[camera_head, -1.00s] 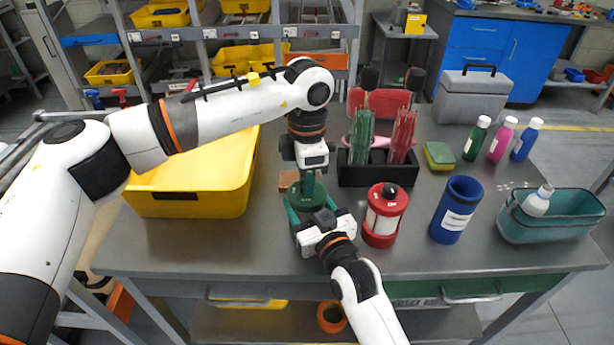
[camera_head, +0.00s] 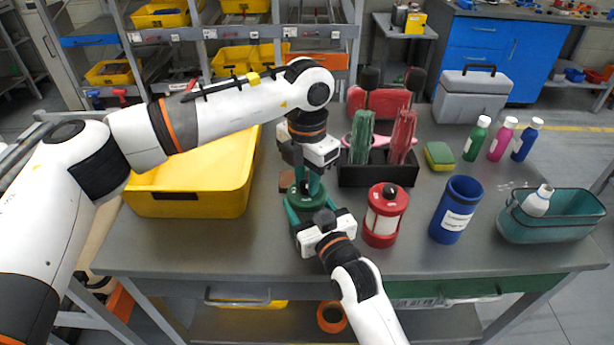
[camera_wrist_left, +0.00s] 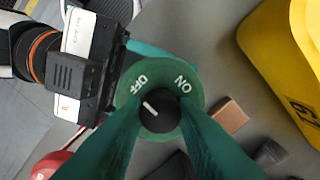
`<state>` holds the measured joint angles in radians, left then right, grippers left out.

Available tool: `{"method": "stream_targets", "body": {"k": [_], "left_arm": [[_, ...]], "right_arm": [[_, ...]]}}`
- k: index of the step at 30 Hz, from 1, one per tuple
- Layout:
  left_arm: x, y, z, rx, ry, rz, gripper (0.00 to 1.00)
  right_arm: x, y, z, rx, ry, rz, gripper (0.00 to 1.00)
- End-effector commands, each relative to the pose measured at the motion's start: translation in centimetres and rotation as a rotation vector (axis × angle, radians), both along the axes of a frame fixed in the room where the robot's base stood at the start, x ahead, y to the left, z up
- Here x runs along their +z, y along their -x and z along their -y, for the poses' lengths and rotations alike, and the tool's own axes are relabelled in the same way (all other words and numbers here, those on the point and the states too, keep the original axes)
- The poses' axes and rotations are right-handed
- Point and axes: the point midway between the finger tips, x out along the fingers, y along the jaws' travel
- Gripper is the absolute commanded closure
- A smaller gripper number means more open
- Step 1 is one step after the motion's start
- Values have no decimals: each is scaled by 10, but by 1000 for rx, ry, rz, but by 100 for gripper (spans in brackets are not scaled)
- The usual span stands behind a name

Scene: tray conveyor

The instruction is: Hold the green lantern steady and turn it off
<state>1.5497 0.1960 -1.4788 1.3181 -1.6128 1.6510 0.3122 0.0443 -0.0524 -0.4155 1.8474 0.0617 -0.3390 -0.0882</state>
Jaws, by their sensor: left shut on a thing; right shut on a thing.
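The green lantern (camera_head: 292,212) stands upright near the table's front edge. Its round green top (camera_wrist_left: 160,80) with ON and OFF lettering shows in the left wrist view. My left gripper (camera_head: 307,186) reaches down from above, its green fingers shut on the black knob (camera_wrist_left: 157,112). The knob's white mark points up-left, towards the OFF lettering. My right gripper (camera_head: 316,222) is shut on the lantern's body from the front right; it also shows in the left wrist view (camera_wrist_left: 92,62). The right fingertips and much of the body are hidden.
A red lantern (camera_head: 384,225) stands close to the right of my right gripper. A yellow bin (camera_head: 190,205) is at left, a small brown block (camera_wrist_left: 229,115) nearby. A black holder (camera_head: 375,176), blue cup (camera_head: 455,215) and teal basket (camera_head: 550,225) stand further right.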

Motion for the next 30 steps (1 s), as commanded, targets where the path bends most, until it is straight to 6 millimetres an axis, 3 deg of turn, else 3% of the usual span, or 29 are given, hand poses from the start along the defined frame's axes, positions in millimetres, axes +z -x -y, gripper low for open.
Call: {"method": "stream_targets", "body": {"k": [11, 12, 15, 25, 30], "left_arm": [[1, 0, 0, 4, 1, 1, 97], [1, 0, 0, 4, 1, 1, 68], [1, 0, 0, 4, 1, 1, 52], [3, 0, 0, 3, 1, 1, 52], [26, -1, 0, 3, 1, 4, 52]], "right_arm": [[-1, 0, 0, 0, 2, -4, 71], [-1, 0, 0, 0, 2, -4, 71], [-1, 0, 0, 0, 2, -4, 71], [-1, 0, 0, 0, 1, -3, 71], [-1, 0, 0, 0, 1, -3, 71]]}}
